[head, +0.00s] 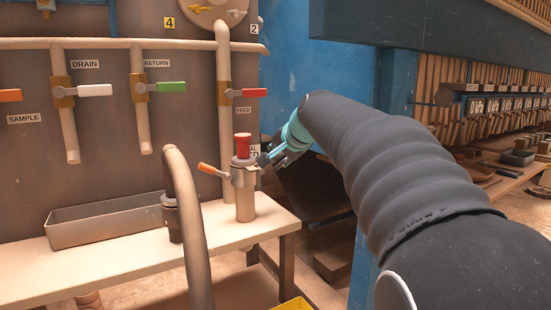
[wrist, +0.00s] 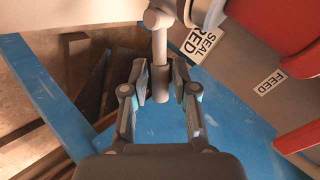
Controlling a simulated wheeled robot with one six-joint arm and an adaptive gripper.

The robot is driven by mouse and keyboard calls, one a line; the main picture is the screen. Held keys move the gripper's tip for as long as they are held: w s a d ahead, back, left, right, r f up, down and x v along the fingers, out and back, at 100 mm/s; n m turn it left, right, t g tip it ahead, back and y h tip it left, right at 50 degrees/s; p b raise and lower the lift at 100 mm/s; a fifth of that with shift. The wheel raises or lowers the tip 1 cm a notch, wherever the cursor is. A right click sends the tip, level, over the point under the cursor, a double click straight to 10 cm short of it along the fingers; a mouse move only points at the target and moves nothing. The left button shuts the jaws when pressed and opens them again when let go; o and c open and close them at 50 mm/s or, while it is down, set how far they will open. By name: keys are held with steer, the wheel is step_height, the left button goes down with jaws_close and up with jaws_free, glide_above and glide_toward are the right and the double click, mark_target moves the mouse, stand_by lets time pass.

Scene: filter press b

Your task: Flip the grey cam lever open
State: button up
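The grey cam lever (wrist: 159,65) is a rounded bar with a thicker end, seen in the wrist view running down from a grey joint at the top. In the head view my gripper (head: 268,158) is at the right side of the grey coupling (head: 243,178). The coupling stands on the bench with a red cap (head: 242,145) on top and an orange lever (head: 212,169) sticking out left. There the cam lever is mostly hidden by my fingers.
A curved hose (head: 190,220) rises left of the coupling. A grey tray (head: 110,220) sits on the pale bench (head: 130,265). The red feed valve handle (head: 255,93) is on the pipe above. A blue post (head: 360,265) stands right of the bench.

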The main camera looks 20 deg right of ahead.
steer(key=shift+s+r, duration=0.1)
steer(key=shift+r, duration=0.05)
steer(key=v, duration=1.1)
steer(key=shift+s+r, duration=0.2)
steer(key=shift+s, duration=0.1)
